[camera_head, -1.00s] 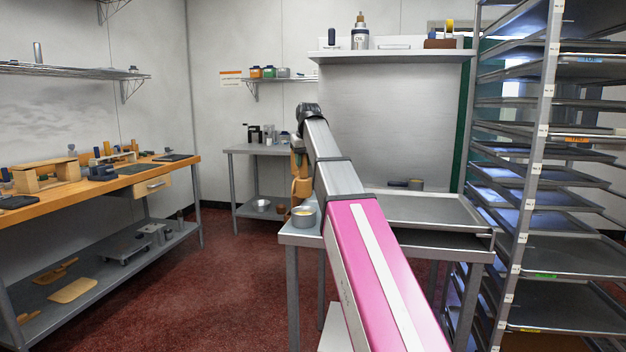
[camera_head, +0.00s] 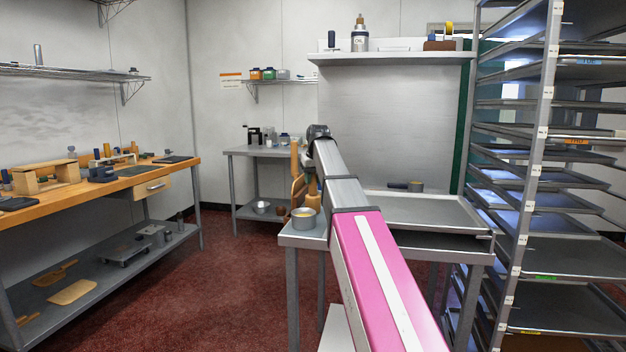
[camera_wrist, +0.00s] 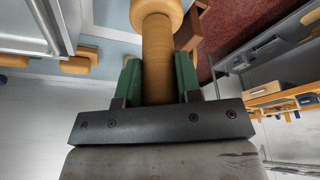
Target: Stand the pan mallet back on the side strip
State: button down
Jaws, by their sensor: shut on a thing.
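In the wrist view my gripper (camera_wrist: 158,80) is shut on the wooden handle of the pan mallet (camera_wrist: 157,45), its green pads on either side. A rounded, wider wooden end shows at the top of that view. In the head view, pale wooden shapes (camera_head: 298,188) show beside the far end of my arm, above the left end of the steel table. I cannot tell which of them is the mallet, or whether it touches anything. My gripper is mostly hidden there. The narrow left part of the table (camera_head: 290,238) looks like the side strip.
A round tin (camera_head: 304,219) stands on that left part, close below the wooden shapes. A tall tray rack (camera_head: 530,180) stands right. Open red floor (camera_head: 220,290) lies left.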

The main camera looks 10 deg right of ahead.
jog(key=c, duration=0.8)
grip_release()
jog(key=shift+f, duration=0.15)
jog(key=v, duration=1.2)
